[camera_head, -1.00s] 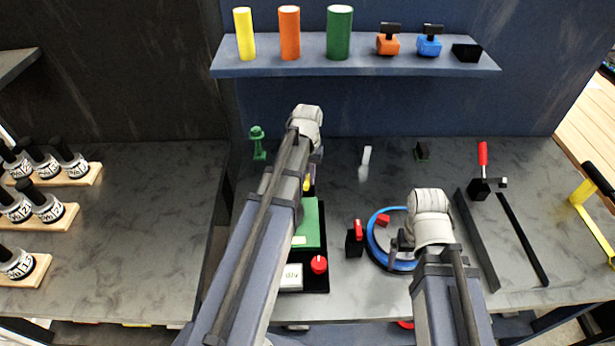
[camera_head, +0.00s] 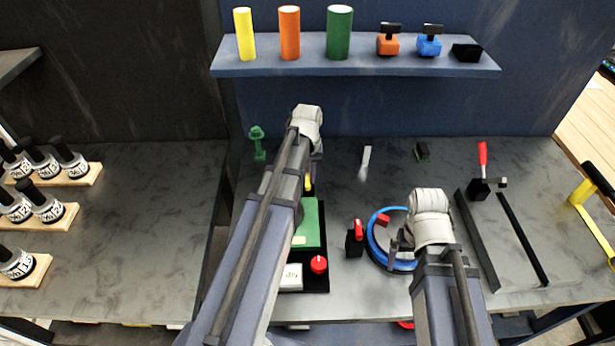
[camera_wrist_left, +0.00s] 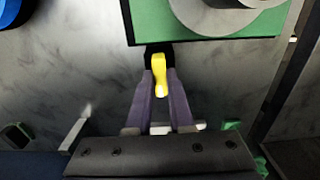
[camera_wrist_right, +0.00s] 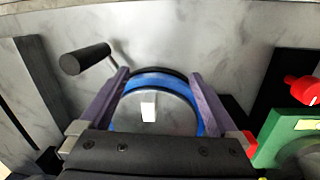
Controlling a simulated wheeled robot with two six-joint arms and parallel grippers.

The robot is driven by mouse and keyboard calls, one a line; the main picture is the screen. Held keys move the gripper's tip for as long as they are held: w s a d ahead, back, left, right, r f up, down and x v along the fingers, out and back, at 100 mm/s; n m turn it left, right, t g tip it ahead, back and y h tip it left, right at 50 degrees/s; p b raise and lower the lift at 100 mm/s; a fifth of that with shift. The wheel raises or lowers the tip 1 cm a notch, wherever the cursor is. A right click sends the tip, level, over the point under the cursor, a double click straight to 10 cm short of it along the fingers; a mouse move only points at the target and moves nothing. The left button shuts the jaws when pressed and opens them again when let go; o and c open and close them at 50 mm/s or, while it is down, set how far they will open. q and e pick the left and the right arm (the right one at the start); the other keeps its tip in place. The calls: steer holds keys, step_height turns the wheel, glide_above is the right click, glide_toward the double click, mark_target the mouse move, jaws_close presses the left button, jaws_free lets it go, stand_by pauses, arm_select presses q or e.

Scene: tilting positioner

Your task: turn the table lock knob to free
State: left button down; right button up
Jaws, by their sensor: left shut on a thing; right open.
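A yellow knob (camera_wrist_left: 159,80) on a black base sits at the edge of the green-topped tilting unit (camera_head: 308,225). My left gripper (camera_wrist_left: 159,72) is shut on this knob, one finger on each side. In the head view my left arm hides most of the grip; a bit of the yellow knob (camera_head: 309,182) shows beside it. The pictures do not show which knob is the table lock. A red knob (camera_head: 319,264) is on the unit's near end. My right gripper (camera_wrist_right: 159,73) is open and empty over the blue-ringed round table (camera_head: 374,246).
A black block with a red lever (camera_head: 357,230) stands between the unit and the round table. A red-handled clamp (camera_head: 482,172) and dark bars (camera_head: 476,240) lie to the right. A green stand (camera_head: 258,142) is at the back left. A shelf (camera_head: 355,58) holds coloured cylinders.

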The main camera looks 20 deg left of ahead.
mark_target(307, 180)
arm_select(q)
steer(key=c, duration=0.8)
jaws_free()
step_height(307, 180, up, 8)
steer(key=p, duration=0.8)
steer(key=shift+f, duration=0.1)
